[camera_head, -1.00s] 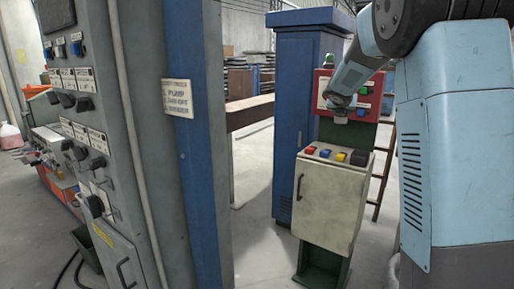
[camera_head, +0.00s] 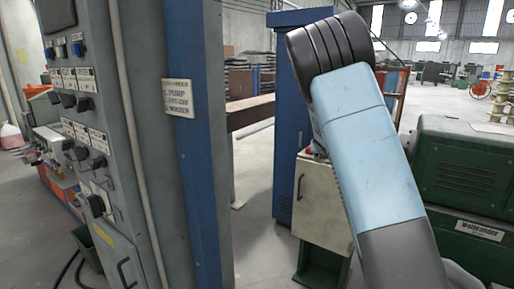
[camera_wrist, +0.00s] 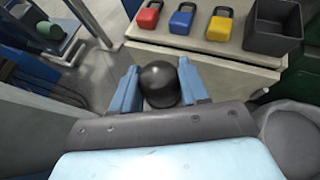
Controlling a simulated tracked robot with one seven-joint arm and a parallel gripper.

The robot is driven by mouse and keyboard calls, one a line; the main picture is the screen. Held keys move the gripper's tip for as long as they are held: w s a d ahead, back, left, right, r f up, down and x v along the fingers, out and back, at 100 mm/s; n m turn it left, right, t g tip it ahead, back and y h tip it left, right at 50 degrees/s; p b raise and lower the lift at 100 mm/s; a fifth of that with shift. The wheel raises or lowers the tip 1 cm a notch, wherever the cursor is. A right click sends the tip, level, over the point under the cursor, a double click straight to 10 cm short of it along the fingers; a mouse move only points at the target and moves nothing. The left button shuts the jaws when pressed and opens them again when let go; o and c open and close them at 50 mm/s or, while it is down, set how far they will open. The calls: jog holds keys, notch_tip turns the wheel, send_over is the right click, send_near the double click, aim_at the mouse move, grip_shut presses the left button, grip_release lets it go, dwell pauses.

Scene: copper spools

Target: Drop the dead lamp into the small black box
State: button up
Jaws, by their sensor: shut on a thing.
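The dead lamp (camera_wrist: 158,82) is a dark, rounded, glossy bulb in the wrist view. My gripper (camera_wrist: 161,90) is shut on it, with a light blue finger on each side. The small black box (camera_wrist: 272,43) is open-topped and stands on the cream cabinet top, up and to the right of the lamp in the wrist view. The lamp is apart from the box, near the front edge of the cabinet top. In the head view my arm hides the gripper, the lamp and the box.
Red (camera_wrist: 149,14), blue (camera_wrist: 182,18) and yellow (camera_wrist: 221,25) padlocks stand in a row left of the box. The cream cabinet (camera_head: 322,215) is partly behind my arm in the head view. A grey panel column (camera_head: 140,140) stands left and a green machine (camera_head: 465,170) right.

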notch_tip(320, 180, down, 9)
jog(key=a+n+y, duration=0.1)
jog(key=a+y, duration=0.1)
jog(key=shift+s+a+n, duration=0.3)
jog(key=shift+a, duration=0.05)
jog(key=shift+f, duration=0.1)
